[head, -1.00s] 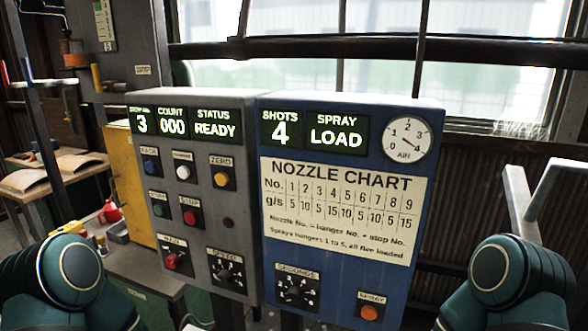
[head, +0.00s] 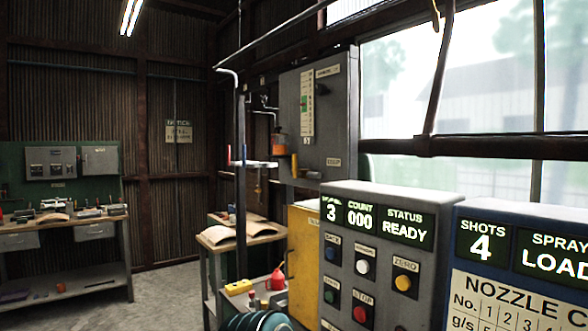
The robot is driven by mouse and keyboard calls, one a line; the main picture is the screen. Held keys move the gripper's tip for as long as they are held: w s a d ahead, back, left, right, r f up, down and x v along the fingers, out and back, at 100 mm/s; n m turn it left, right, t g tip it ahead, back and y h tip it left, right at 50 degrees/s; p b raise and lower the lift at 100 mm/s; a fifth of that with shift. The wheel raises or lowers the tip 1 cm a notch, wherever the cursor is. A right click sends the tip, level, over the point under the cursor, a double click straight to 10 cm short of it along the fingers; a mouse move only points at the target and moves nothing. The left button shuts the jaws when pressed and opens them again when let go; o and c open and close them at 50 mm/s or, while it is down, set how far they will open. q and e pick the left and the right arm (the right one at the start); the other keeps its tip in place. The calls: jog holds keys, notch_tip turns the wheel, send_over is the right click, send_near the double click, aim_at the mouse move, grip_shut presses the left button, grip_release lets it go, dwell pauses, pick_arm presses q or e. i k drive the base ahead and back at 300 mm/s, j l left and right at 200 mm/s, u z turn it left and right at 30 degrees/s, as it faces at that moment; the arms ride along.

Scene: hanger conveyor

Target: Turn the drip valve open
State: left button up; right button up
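I cannot make out a part marked as the drip valve. Any valve handle there is too small to tell. Neither gripper is in view.
The grey control panel (head: 385,198) reads READY, with the blue spray panel (head: 520,215) to its right. A yellow cabinet (head: 304,258) and a small bench (head: 240,236) stand left of them. A workbench (head: 60,240) is at the far left; floor between is clear.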

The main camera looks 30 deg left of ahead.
aim_at(295, 174)
jog(key=i+j+z, duration=0.1)
jog(key=j, duration=0.3)
jog(key=i+j+z, duration=0.1)
jog(key=j, duration=0.3)
jog(key=i+j+z, duration=0.15)
jog(key=j, duration=0.3)
